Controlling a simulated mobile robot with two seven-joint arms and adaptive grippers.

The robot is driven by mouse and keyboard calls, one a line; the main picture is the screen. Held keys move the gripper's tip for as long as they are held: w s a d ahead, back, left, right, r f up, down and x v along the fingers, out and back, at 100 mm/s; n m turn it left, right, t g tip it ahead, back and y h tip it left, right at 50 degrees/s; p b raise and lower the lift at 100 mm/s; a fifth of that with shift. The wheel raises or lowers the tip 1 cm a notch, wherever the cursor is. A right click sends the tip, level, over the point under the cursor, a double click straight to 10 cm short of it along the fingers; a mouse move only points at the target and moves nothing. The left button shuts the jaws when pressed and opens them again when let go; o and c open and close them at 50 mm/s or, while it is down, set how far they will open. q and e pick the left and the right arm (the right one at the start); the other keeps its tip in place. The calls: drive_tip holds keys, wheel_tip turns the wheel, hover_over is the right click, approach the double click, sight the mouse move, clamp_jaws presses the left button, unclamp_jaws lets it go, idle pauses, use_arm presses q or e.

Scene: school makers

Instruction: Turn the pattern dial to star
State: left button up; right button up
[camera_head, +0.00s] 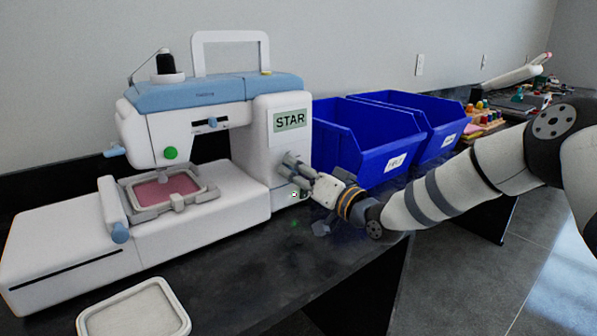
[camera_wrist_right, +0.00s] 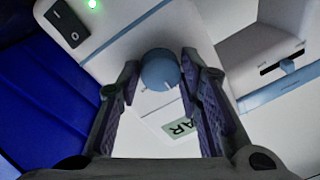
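The white and blue embroidery machine (camera_head: 185,120) stands on the dark counter. Its display (camera_head: 290,121) reads STAR; part of this sign shows upside down in the right wrist view (camera_wrist_right: 180,127). The round blue pattern dial (camera_wrist_right: 160,70) with a pale mark sits on the machine's side panel. In the head view my right gripper hides the dial. My right gripper (camera_head: 293,177) is at the machine's right side. In the right wrist view its two fingers (camera_wrist_right: 160,66) lie on either side of the dial, close against it. My left gripper is not in view.
Two blue bins (camera_head: 365,145) stand right of the machine, just behind my right gripper. A square white-rimmed frame (camera_head: 135,310) lies at the front left. A hoop with pink cloth (camera_head: 165,188) is on the machine.

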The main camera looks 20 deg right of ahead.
drive_tip(key=shift+o, duration=1.3)
drive_tip(key=v, duration=1.2)
